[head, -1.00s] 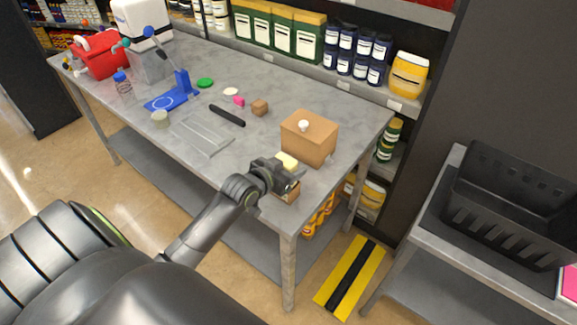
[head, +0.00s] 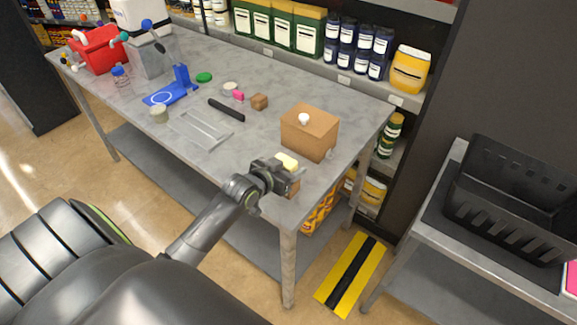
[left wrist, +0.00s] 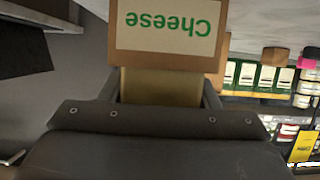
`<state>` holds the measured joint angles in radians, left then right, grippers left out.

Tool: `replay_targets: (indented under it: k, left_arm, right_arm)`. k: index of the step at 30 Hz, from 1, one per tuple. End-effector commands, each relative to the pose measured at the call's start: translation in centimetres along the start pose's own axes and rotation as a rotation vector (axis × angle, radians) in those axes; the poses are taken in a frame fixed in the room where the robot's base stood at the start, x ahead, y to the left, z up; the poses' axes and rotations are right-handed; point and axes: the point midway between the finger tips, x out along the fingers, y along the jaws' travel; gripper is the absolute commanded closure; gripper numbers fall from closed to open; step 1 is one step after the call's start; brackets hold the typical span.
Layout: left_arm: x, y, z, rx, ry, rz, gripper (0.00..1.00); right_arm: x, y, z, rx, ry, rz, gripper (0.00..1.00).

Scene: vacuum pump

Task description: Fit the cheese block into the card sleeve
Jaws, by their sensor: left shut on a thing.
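My left gripper (head: 290,177) is shut over the near right corner of the grey table. In the left wrist view, a yellow block, the cheese block (left wrist: 160,88), sits between its two fingers. The card sleeve (left wrist: 168,62), brown with a white label reading "Cheese" upside down, lies directly beyond the block. The block's far end is hidden at the sleeve, so I cannot tell how deep it sits. In the head view a brown part of the sleeve (head: 294,188) shows below the fingers, and pale yellow shows just behind the gripper. My right gripper is out of view.
A brown box with a white knob (head: 309,133) stands close behind the gripper. A small brown cube (head: 259,102), a black bar (head: 226,110), a clear tray (head: 201,130) and a blue stand (head: 172,93) are farther left. A black crate (head: 510,205) is at the right.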

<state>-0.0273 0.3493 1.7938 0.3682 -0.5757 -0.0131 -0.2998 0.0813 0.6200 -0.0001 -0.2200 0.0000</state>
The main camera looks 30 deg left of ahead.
Motion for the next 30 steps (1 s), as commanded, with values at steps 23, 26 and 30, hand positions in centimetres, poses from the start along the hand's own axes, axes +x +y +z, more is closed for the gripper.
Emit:
replay_targets:
  k: [23,26,30]
  left_arm:
    - [0.1,0.0,0.7,0.0,-0.002,0.0,0.18]
    - [-0.6,-0.1,0.7,0.001,-0.001,-0.001,0.18]
    - [-2.5,0.0,0.7,0.003,-0.001,0.0,0.18]
  right_arm:
    - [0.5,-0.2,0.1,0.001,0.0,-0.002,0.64]
    - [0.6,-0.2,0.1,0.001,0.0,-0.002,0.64]
    - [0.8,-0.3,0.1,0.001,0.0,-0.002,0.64]
